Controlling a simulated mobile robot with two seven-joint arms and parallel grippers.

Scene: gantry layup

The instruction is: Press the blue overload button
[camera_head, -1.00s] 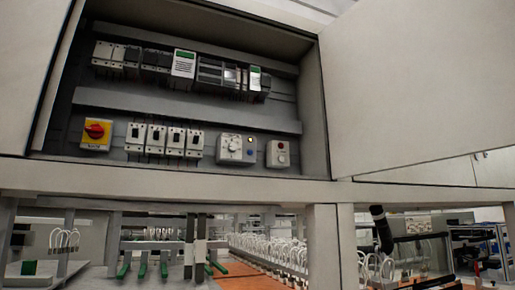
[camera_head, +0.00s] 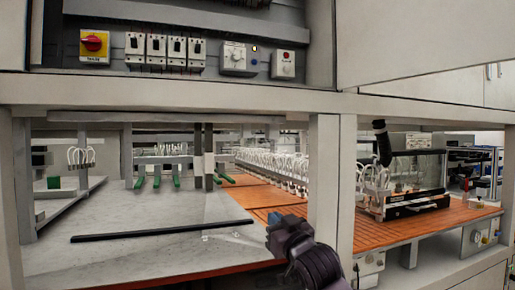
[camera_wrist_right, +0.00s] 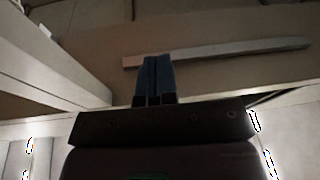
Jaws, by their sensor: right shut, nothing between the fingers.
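The blue overload button (camera_head: 254,61) is a small blue dot on the light grey overload unit (camera_head: 234,57), below a small yellow lamp. The unit is in the lower row of the electrical cabinet, in the head view. My right gripper (camera_head: 273,221) is low in the head view, well below the cabinet and apart from the button. Its fingers are together and empty in the right wrist view (camera_wrist_right: 155,75). The button cannot be made out in the wrist view. My left gripper is out of view.
A red-on-yellow rotary switch (camera_head: 94,46), several breakers (camera_head: 165,50) and a box with a red button (camera_head: 286,64) share the row. The cabinet's lower beam (camera_head: 200,97) and a post (camera_head: 325,180) are near my right arm. An open door panel (camera_head: 420,45) is at right.

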